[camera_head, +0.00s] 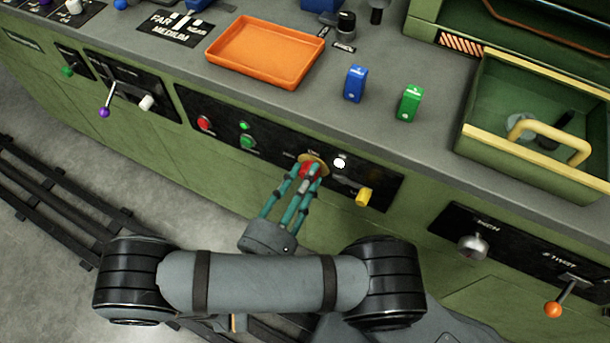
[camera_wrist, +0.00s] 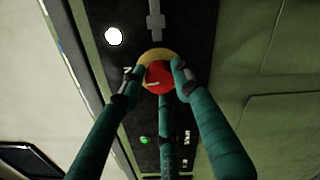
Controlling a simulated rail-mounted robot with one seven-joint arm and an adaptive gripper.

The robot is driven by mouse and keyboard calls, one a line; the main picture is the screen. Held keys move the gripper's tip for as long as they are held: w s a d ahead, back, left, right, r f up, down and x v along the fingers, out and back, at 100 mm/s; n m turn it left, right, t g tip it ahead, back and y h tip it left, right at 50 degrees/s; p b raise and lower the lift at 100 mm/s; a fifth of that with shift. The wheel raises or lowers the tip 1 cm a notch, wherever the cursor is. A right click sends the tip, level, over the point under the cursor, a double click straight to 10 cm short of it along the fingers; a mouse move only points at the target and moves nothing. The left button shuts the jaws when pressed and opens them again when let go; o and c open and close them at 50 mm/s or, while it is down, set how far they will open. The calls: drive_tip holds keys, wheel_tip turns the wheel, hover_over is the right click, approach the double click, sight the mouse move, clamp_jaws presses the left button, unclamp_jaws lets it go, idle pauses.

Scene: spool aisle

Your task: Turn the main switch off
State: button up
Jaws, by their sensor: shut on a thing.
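The main switch appears to be a red knob (camera_head: 309,170) on a yellow round plate (camera_head: 317,158), set in the black panel on the cabinet front. It also shows in the wrist view as a red knob (camera_wrist: 158,76) on its yellow plate (camera_wrist: 157,54). My gripper (camera_head: 310,173) has teal fingers and is shut on the red knob. In the wrist view its fingers (camera_wrist: 160,78) press around the knob's rim. A small line shows on the knob's face. The panel's lettering is partly hidden, so I cannot tell the knob's setting.
A lit white lamp (camera_head: 339,163) and a yellow knob (camera_head: 364,197) are just right of the switch. Red (camera_head: 204,123) and green (camera_head: 248,142) buttons are to the left. An orange tray (camera_head: 265,52) and blue (camera_head: 355,84) and green (camera_head: 410,103) boxes stand on the counter.

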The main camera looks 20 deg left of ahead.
drive_tip(key=shift+f+n+p, duration=0.2)
drive_tip(key=shift+n+p, duration=2.9)
drive_tip(key=shift+n, duration=5.3)
drive_tip(key=o, duration=1)
drive_tip(key=shift+r, duration=0.1)
drive_tip(key=shift+o, duration=0.7)
drive_tip(key=s, duration=1.2)
drive_tip(key=shift+a, duration=0.15)
